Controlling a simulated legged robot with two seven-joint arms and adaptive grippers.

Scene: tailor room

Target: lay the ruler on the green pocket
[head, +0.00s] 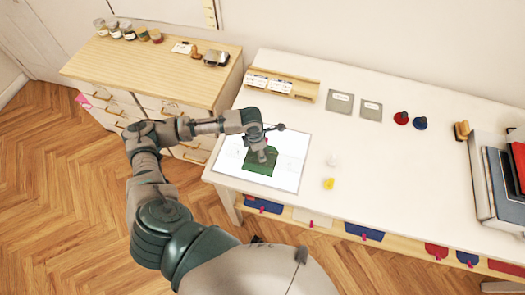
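The green pocket (259,169) lies on a white sheet (288,179) at the left front of the white table. My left gripper (264,156) is right over the pocket, pointing down, and hides part of it. From this view I cannot tell whether its fingers are open or shut, or whether they hold anything. I cannot make out a loose ruler on the table. A pale marked strip (210,13) hangs on the wall at the top. My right gripper is not in view.
A small white piece (332,161) and a yellow piece (329,184) stand right of the sheet. Red (401,118) and blue (420,123) pieces stand farther back. A wooden rack (282,86) is behind the sheet.

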